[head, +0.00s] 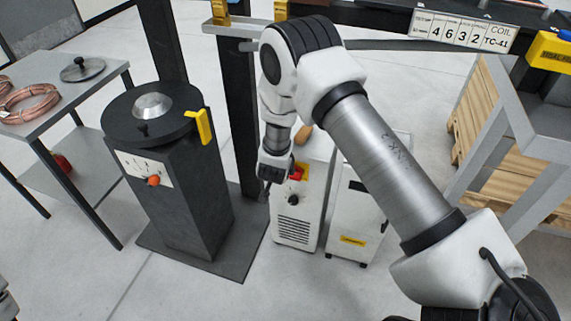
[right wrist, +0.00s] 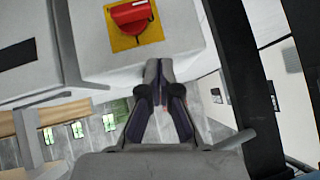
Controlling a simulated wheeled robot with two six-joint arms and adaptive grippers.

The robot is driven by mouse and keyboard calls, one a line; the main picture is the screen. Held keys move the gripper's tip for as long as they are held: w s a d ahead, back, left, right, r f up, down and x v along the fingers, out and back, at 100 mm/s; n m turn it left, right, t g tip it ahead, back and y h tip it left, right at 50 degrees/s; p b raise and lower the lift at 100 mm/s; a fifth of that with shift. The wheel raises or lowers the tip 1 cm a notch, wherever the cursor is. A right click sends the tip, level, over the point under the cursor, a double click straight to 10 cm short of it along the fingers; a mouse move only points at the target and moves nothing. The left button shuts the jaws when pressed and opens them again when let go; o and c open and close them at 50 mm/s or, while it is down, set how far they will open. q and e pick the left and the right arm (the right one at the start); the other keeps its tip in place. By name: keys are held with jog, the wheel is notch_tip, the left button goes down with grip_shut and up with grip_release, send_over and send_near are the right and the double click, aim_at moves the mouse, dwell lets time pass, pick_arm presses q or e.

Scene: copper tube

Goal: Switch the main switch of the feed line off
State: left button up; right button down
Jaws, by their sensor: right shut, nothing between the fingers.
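The main switch is a red rotary handle on a yellow plate (head: 304,172), on the upper front of a white cabinet (head: 293,232). My right gripper (head: 268,186) is at the cabinet's upper left front, beside the switch. In the right wrist view its fingers (right wrist: 158,68) are together and empty, just below the yellow plate. I cannot tell whether they touch the cabinet.
A black knob (head: 294,200) sits below the switch. A second white cabinet (head: 350,222) stands to the right. A dark pedestal (head: 185,200) with an orange knob (head: 153,181) stands left, beside a table (head: 62,112) with copper coils (head: 30,102). Floor in front is clear.

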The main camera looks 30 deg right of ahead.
jog(key=v, duration=0.3)
jog(key=shift+a+r, duration=0.3)
jog(key=shift+a, duration=0.05)
jog(key=s+f+n+g+y+p, duration=0.1)
jog(key=s+f+n+g+p, duration=0.2)
jog(key=s, duration=0.7)
jog(key=s+f+n+g+y+p, duration=0.1)
jog(key=s+f+g+p, duration=0.1)
jog(key=s+f, duration=0.65)
jog(key=s+a+r+n+g+y, duration=0.1)
jog(key=s+a+n+y, duration=0.1)
jog(key=s, duration=0.6)
jog(key=s+a+r+n+g+y, duration=0.1)
jog(key=s+a+n, duration=0.3)
jog(key=s, duration=0.4)
jog(key=shift+s+a+r+n+y+p, duration=0.3)
jog(key=shift+a+r+y+p, duration=0.15)
jog(key=shift+r, duration=0.3)
